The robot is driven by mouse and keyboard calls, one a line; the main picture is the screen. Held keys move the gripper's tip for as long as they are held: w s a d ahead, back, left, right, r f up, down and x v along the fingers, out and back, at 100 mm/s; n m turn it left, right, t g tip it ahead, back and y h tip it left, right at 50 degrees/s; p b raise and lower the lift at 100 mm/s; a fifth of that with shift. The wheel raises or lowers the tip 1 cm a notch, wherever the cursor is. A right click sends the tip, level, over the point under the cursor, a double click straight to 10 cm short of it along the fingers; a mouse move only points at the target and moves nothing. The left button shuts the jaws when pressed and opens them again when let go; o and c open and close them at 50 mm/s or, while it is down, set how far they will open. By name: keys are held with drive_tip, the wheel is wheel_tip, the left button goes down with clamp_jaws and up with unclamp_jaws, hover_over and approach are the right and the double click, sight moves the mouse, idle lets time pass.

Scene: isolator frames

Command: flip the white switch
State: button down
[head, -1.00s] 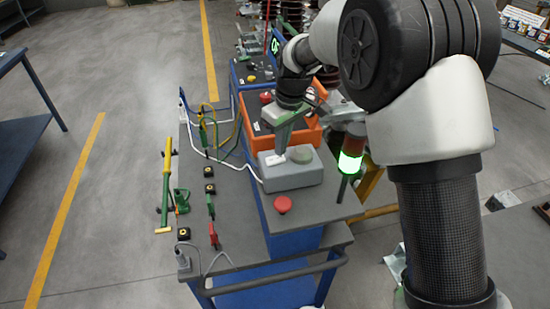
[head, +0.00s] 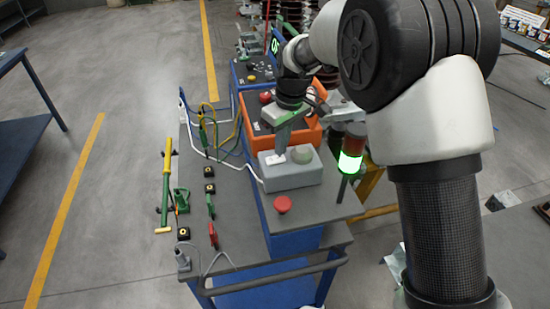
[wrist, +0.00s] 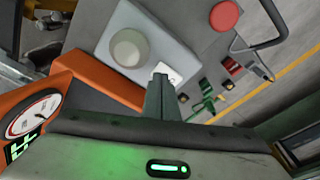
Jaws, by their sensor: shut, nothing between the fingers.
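A light grey box (head: 292,176) sits on top of the cart. It carries a round pale knob (head: 302,156), which also shows in the wrist view (wrist: 128,48). A small white patch (wrist: 166,71), which may be the white switch or a label, lies on the box beside the knob. My gripper (head: 279,150) is shut and empty and points down at the box by this patch. In the wrist view its fingertips (wrist: 161,80) overlap the lower edge of the patch. I cannot tell whether they touch it. The fingers partly hide the patch.
A red button (head: 283,204) is in front of the box. An orange case (head: 308,136) stands right behind it. A lit green and red signal lamp (head: 351,158) stands close on the right. Cables and small tools lie on the left of the cart top (head: 228,235).

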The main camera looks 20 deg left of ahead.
drive_tip(key=shift+f+b, duration=0.35)
drive_tip(key=shift+f, duration=0.3)
drive_tip(key=shift+r, duration=0.1)
wheel_tip(320, 180, up, 7)
drive_tip(key=p, duration=0.4)
drive_tip(key=shift+p, duration=0.35)
idle(0.5)
drive_tip(key=s+d+r+m+t, duration=0.1)
drive_tip(key=s+d+r+m, duration=0.25)
drive_tip(key=d+r, duration=0.45)
drive_tip(key=s+d+r+m+t, duration=0.15)
drive_tip(key=s+d+r, duration=0.35)
drive_tip(key=d, duration=0.6)
drive_tip(key=s+d+r+m+t+h, duration=0.1)
drive_tip(key=s+d+m+t, duration=0.1)
drive_tip(key=s+d+m, duration=0.5)
drive_tip(key=s+d, duration=0.5)
drive_tip(key=s, duration=0.4)
drive_tip(key=shift+s+d+h, duration=0.2)
drive_tip(key=shift+d+h, duration=0.1)
drive_tip(key=shift+d, duration=0.05)
